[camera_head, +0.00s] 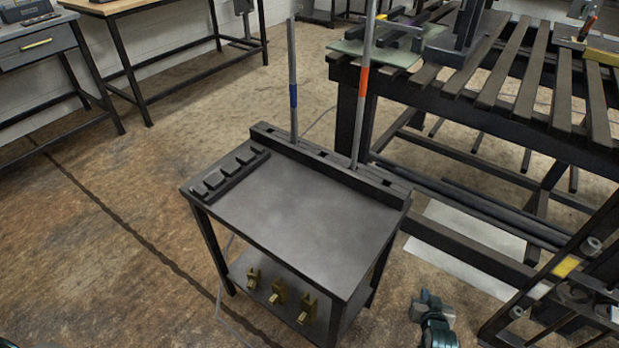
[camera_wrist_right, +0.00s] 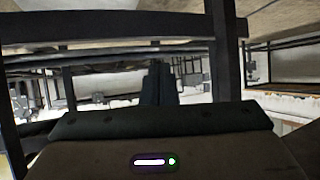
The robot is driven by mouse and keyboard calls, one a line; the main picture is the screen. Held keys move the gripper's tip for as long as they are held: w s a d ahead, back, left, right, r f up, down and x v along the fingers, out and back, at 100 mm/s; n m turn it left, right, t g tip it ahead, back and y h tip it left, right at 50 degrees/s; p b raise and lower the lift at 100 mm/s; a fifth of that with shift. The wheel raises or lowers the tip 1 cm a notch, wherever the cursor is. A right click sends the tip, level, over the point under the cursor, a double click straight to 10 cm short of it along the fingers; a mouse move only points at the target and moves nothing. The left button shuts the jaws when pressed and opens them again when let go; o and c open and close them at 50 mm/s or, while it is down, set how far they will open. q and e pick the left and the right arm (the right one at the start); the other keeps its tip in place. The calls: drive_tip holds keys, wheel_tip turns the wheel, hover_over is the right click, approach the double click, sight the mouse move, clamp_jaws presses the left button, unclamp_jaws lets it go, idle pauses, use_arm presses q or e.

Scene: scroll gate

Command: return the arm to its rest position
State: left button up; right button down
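My right gripper (camera_head: 432,306) is low in the head view, to the right of the small dark table (camera_head: 290,215) and apart from it. In the right wrist view its two dark fingers (camera_wrist_right: 159,84) are close together, with nothing visible between them. My left gripper does not show; only a dark sliver is at the bottom left corner of the head view. Two grey poles stand upright at the table's back edge, one with a blue band (camera_head: 293,95) and one with an orange band (camera_head: 363,82).
Several brass pieces (camera_head: 278,291) sit on the table's lower shelf. A slatted bench (camera_head: 500,90) stands behind right, and a dark frame with a yellow patch (camera_head: 566,266) stands at the right edge. Floor left of the table is clear.

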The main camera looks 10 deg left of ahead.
use_arm(q)
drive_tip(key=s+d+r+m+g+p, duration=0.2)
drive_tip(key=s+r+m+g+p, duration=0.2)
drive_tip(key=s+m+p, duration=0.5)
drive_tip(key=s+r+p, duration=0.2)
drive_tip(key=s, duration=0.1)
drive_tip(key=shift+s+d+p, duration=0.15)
drive_tip(key=shift+p, duration=0.15)
use_arm(e)
drive_tip(key=s+d+f+g, duration=0.2)
drive_tip(key=s+f+g, duration=0.1)
drive_tip(key=s, duration=1)
drive_tip(key=s+d+f+g, duration=0.3)
drive_tip(key=s+f, duration=0.2)
drive_tip(key=s, duration=0.9)
drive_tip(key=s+d+f+g+h, duration=0.1)
drive_tip(key=s+d+f+g, duration=0.2)
drive_tip(key=s, duration=1)
wheel_tip(320, 180, down, 2)
drive_tip(key=shift+s+d+n+g, duration=0.2)
drive_tip(key=shift+s+n+g, duration=0.15)
drive_tip(key=shift+g, duration=0.25)
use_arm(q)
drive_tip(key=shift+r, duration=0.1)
